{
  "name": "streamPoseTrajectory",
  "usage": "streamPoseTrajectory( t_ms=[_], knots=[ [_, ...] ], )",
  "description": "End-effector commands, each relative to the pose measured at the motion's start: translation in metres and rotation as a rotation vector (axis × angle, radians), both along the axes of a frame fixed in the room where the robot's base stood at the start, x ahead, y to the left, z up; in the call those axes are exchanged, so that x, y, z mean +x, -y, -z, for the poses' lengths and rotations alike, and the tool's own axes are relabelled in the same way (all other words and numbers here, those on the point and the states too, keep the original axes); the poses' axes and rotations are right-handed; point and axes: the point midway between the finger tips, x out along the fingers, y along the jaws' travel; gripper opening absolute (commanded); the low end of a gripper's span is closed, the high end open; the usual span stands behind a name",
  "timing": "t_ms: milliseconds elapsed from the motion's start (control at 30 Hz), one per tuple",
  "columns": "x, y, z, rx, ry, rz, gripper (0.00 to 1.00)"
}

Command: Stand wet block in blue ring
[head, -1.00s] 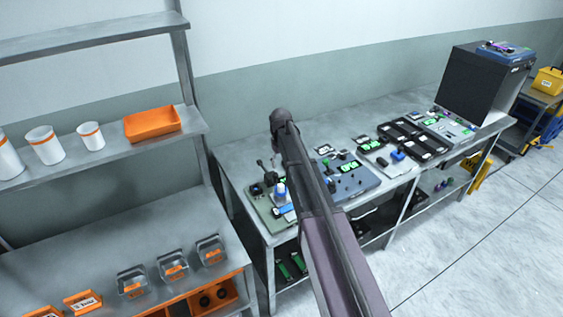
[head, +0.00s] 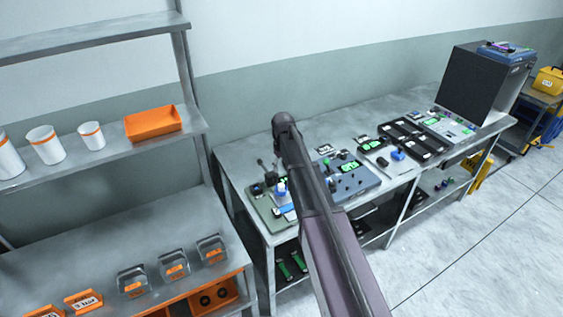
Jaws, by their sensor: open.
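My arm (head: 318,205) reaches over the workbench, its bent joint near the back edge. My gripper cannot be made out; the arm hides the area behind it. A grey-green board (head: 262,211) lies at the bench's left end, with small dark, blue and white items on it. A small blue item (head: 282,188) shows beside the arm's left edge. I cannot tell whether it is the wet block or another part. The blue ring cannot be picked out at this size.
The workbench (head: 238,154) also carries a blue-grey board (head: 357,183), black trays (head: 418,137) and a dark cabinet (head: 476,85) at the right. At the left, a shelf holds white cups and an orange bin (head: 152,124). Open floor (head: 480,235) lies front right.

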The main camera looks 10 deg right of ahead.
Motion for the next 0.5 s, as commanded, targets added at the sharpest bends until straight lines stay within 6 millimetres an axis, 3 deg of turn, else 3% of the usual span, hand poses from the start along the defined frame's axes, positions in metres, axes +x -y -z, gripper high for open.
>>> streamPoseTrajectory(
  t_ms=[33,167,400,500],
  knots=[
    [-0.023,0.000,0.000,0.000,0.000,0.014,0.68],
    [-0.075,0.001,0.000,0.000,0.000,0.065,0.68],
    [-0.184,0.003,0.000,0.000,0.000,0.182,0.68],
    [-0.220,0.003,0.000,0.000,0.000,0.224,0.68]
  ],
)
